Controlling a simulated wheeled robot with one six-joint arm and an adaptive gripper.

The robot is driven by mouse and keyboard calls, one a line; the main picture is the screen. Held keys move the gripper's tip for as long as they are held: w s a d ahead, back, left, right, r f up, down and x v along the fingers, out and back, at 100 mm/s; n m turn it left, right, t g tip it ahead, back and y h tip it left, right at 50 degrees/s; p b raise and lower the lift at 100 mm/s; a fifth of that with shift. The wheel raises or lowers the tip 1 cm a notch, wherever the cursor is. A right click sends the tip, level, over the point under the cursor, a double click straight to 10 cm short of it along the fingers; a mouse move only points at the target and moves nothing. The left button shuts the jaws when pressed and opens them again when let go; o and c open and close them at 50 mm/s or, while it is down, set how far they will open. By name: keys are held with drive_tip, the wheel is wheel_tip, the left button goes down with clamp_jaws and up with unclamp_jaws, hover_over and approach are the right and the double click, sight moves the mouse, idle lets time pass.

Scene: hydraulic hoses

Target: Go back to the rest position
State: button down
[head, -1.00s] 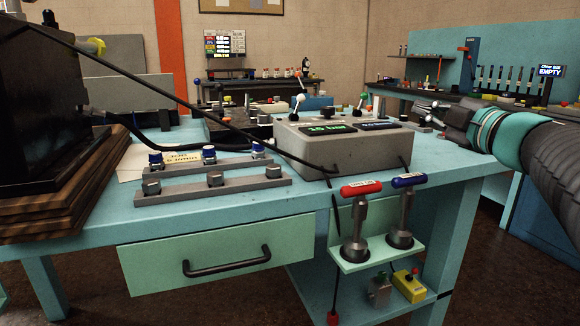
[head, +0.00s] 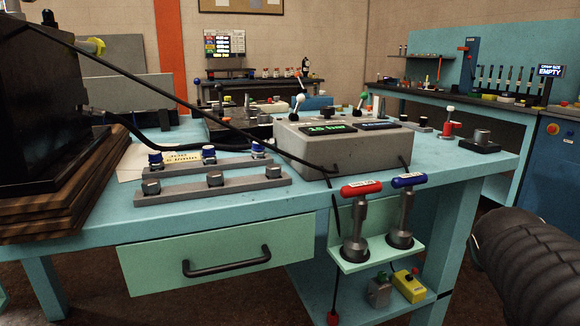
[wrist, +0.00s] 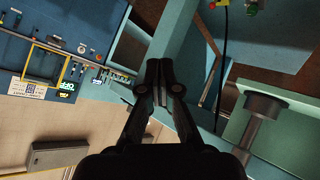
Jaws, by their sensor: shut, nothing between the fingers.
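My gripper (wrist: 159,75) shows in the wrist view with its two dark fingers together and nothing between them. It is apart from everything around it there. In the head view the gripper is out of frame; only part of my dark ribbed arm shows at the lower right edge. The teal workbench (head: 225,222) stands in front of me with a grey gauge box (head: 310,150) on it. A red-handled lever (head: 361,188) and a blue-handled lever (head: 408,181) stand upright on a shelf at the bench's front.
A black block on wooden boards (head: 40,205) fills the left of the bench. Two grey rails (head: 214,185) with fittings lie in the middle. A yellow box (head: 409,286) sits on the low shelf. A second bench (head: 480,106) stands at the back right. Floor shows at the right.

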drive_tip(key=s+a+f+g+y, duration=0.1)
drive_tip(key=s+a+f+y, duration=0.1)
drive_tip(key=a, duration=0.4)
drive_tip(key=s+a+f+g+y, duration=0.1)
drive_tip(key=s+a+f+y, duration=0.1)
drive_tip(key=s+a+f, duration=0.3)
drive_tip(key=s+a+f+n+y, duration=0.1)
drive_tip(key=s+a+f+y, duration=0.1)
drive_tip(key=s+a, duration=0.3)
drive_tip(key=shift+s+a+f+g, duration=0.35)
drive_tip(key=shift+a+f, duration=0.35)
drive_tip(key=shift+a, duration=1.1)
